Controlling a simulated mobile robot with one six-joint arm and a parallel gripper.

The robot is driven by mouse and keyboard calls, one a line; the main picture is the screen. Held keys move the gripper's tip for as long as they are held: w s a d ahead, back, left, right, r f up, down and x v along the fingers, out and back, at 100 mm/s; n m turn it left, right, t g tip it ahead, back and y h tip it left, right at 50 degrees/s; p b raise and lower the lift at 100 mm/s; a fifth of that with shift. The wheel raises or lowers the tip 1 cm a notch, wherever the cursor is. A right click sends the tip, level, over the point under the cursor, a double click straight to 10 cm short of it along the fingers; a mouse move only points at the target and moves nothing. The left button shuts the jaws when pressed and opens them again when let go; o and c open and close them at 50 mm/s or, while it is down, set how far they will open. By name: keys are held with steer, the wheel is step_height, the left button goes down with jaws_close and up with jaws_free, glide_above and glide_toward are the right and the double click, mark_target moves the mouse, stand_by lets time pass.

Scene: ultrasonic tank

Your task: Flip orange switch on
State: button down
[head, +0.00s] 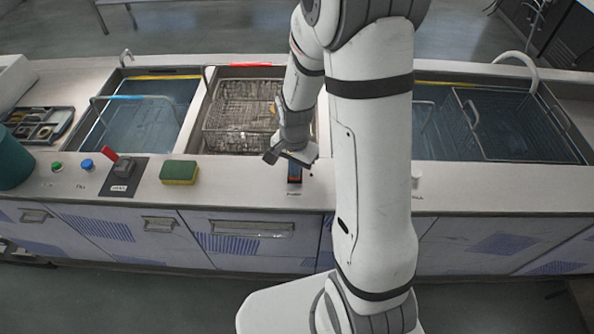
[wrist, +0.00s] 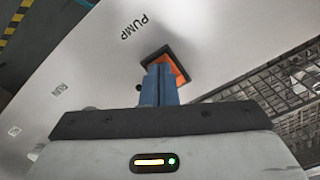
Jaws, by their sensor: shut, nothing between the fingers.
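The orange switch (wrist: 178,66) sits in a square black frame on the pale counter beside the printed word PUMP, in the wrist view. My gripper (wrist: 160,75) has its blue fingers together and empty, with the tips right at the switch and covering part of it. I cannot tell whether they touch it, or which way the rocker is tilted. In the head view, my gripper (head: 294,172) points down at the counter's front strip, in front of the middle basin, and hides most of the switch.
A yellow-green sponge (head: 179,172), a red-handled lever (head: 112,156), a blue button (head: 87,164) and a green button (head: 57,167) lie left along the front strip. A wire basket (head: 240,88) fills the middle basin behind. Water-filled tanks flank it.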

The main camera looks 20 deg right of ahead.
steer(key=shift+f, duration=0.3)
steer(key=shift+r, duration=0.1)
steer(key=shift+r+p, duration=2.25)
steer(key=shift+r, duration=1.2)
steer(key=s+r+n+t, duration=0.1)
steer(key=s+r+n, duration=0.3)
steer(key=s+r, duration=0.3)
steer(key=s+r+n+t, duration=0.2)
steer(key=s+r+n, duration=0.3)
steer(key=r, duration=0.7)
steer(key=shift+s+d+n+b, duration=0.3)
steer(key=shift+s, duration=0.95)
steer(key=shift+r, duration=0.1)
